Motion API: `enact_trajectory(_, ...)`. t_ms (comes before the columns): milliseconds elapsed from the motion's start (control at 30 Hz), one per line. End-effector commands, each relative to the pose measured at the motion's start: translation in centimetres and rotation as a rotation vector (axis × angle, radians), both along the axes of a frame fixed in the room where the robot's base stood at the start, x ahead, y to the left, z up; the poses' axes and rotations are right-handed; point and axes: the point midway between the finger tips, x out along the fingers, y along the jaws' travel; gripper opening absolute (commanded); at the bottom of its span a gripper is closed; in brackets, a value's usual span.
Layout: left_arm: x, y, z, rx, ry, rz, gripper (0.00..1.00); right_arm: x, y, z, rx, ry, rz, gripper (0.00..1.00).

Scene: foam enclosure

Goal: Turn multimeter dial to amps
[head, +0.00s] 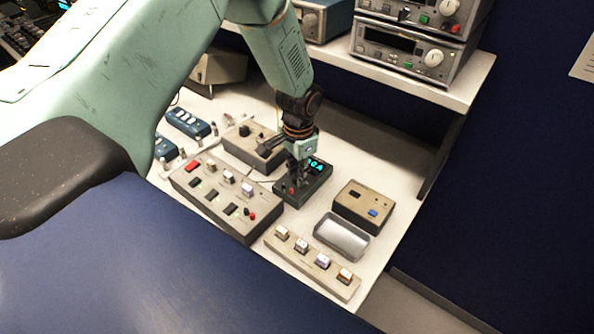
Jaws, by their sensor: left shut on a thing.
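The multimeter (317,187) is a small dark box lying on the white bench, with a lit cyan display (316,166) at its far end. The display seems to end in "A", but part of it is covered. My left gripper (298,181) points down over the multimeter's face, its fingers shut on the dial. The dial itself is hidden by the fingers, so its pointer and markings cannot be read. My right gripper is not in the view.
A beige switch box (228,197) stands close left of the multimeter, and another box with a black knob (243,146) behind it. A small box with a blue button (363,205), a grey tray (341,238) and a strip of switches (312,263) lie right and in front. Instruments (410,50) fill the shelf above.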

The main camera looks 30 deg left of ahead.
Motion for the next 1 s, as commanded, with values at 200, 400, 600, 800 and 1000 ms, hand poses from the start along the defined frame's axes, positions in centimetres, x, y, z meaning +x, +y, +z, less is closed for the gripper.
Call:
enact_trajectory(200,0.27,-0.01,0.06,0.001,-0.009,-0.099,0.0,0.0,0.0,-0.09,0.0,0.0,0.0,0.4)
enact_trajectory(400,0.26,-0.02,0.06,0.001,-0.009,-0.145,0.0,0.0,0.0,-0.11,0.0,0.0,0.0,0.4)
enact_trajectory(600,0.25,-0.02,0.06,0.001,-0.009,-0.158,0.0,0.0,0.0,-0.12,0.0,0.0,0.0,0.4)
enact_trajectory(800,0.24,-0.03,0.05,0.0,-0.009,-0.157,0.0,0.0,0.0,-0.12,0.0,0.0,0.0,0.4)
enact_trajectory(1000,0.21,-0.03,0.04,0.0,-0.008,-0.157,0.36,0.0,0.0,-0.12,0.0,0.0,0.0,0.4)
